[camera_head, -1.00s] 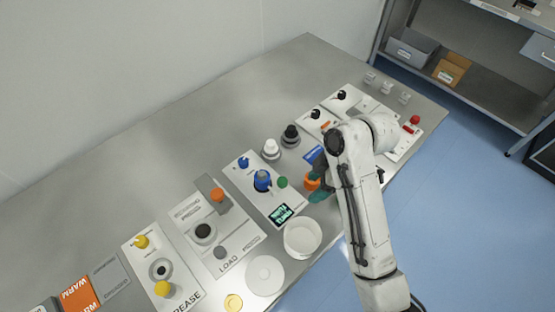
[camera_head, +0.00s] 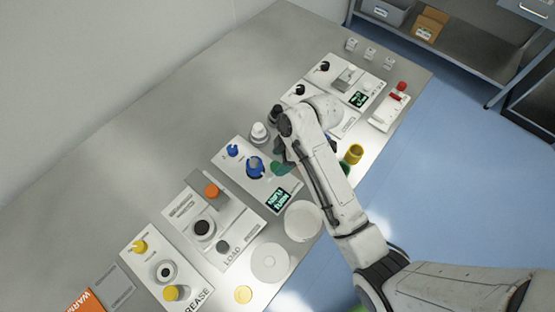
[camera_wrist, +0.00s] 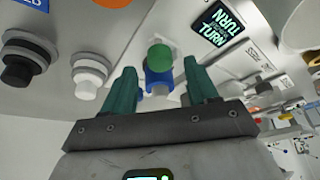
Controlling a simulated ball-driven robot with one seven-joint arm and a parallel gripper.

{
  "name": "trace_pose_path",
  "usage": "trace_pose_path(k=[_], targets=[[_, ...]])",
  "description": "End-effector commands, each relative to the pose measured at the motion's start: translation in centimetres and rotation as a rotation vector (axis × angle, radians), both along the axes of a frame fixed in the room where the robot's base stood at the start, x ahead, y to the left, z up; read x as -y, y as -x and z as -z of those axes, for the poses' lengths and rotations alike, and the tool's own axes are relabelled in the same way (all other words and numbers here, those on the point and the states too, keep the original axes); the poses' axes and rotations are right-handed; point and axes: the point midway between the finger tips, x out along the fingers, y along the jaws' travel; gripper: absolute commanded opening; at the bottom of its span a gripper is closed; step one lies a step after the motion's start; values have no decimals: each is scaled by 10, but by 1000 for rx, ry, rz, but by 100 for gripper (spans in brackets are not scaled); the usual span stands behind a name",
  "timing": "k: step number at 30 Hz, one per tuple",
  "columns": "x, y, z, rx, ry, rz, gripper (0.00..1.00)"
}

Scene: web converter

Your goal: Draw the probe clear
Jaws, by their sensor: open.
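No part is plainly labelled as the probe. A white panel (camera_head: 233,148) carries a large blue knob (camera_head: 254,168), a smaller blue knob (camera_head: 232,151) and a lit display (camera_head: 278,200). In the wrist view a green cap (camera_wrist: 160,57) stands in front of a blue part (camera_wrist: 158,82); I cannot tell whether they are joined. My gripper (camera_wrist: 163,88) has two teal fingers, spread apart, with the blue part between them in the picture and nothing visibly gripped. In the head view my gripper (camera_head: 283,162) is right of the large blue knob, partly hidden by my arm.
A white-topped plug (camera_head: 259,132) and a black one (camera_head: 275,113) stand beyond the panel. A white bowl (camera_head: 303,221) and round lid (camera_head: 270,263) lie near the front edge. A yellow cup (camera_head: 353,154) stands right of my arm. The back of the bench (camera_head: 165,120) is clear.

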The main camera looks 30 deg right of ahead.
Motion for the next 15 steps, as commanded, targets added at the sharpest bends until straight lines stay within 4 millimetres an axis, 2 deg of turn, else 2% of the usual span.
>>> trace_pose_path(k=[6,15], targets=[[-7,-4,19,0,0,-1,58],[-8,-4,22,1,-1,-1,58]])
